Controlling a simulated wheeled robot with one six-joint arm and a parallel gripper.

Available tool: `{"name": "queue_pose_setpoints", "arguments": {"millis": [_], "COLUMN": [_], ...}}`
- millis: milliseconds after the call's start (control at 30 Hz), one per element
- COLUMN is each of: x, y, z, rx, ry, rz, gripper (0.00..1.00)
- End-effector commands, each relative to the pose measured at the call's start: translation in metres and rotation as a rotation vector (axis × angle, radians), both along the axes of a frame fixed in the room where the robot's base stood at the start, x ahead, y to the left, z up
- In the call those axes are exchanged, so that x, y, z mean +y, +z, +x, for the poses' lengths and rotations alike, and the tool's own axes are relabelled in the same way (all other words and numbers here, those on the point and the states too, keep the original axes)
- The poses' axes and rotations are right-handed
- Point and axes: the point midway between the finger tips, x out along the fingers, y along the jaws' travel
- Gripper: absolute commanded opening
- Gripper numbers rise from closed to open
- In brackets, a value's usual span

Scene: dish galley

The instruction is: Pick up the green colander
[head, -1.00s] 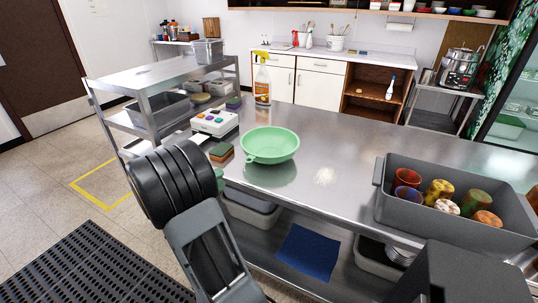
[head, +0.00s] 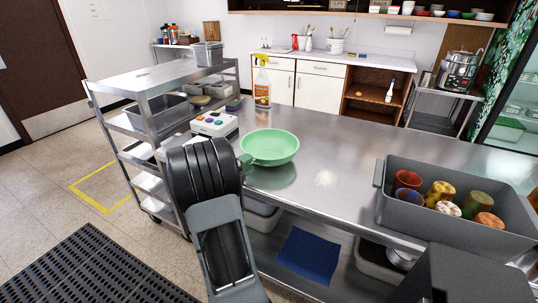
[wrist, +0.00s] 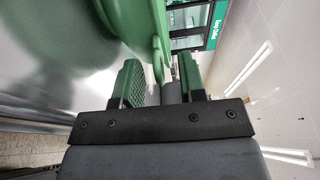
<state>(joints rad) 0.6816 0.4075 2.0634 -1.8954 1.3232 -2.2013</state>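The green colander (head: 270,147) sits upright on the steel counter, left of centre in the head view. Its green wall (wrist: 95,18) fills the upper left of the wrist view, with a rim or handle part (wrist: 158,45) projecting downward. My gripper (wrist: 160,76) is open, its green ridged pads on either side of that part, with a gap showing at least on the right. In the head view my dark arm hides most of the gripper, which is at the colander's left edge.
A white box with coloured buttons (head: 214,124) and a yellow-topped spray bottle (head: 262,82) stand behind the colander. A grey bin (head: 399,208) with several cups is at the right. The counter (head: 325,150) between bin and colander is clear. A steel cart (head: 160,92) stands left.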

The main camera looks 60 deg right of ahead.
Motion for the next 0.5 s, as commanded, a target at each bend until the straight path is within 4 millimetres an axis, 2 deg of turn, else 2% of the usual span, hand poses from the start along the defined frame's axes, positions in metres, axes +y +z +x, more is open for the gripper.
{"name": "queue_pose_setpoints", "arguments": {"millis": [133, 367, 500], "x": [-0.0091, -0.0098, -0.0097], "y": [0.0000, 0.0002, 0.0001], "z": [-0.0026, -0.0025, -0.0025], "rx": [0.000, 0.000, -0.001], "ry": [0.000, 0.001, 0.001], "rz": [0.000, 0.000, 0.000], "gripper": [0.37, 0.37, 0.26]}}
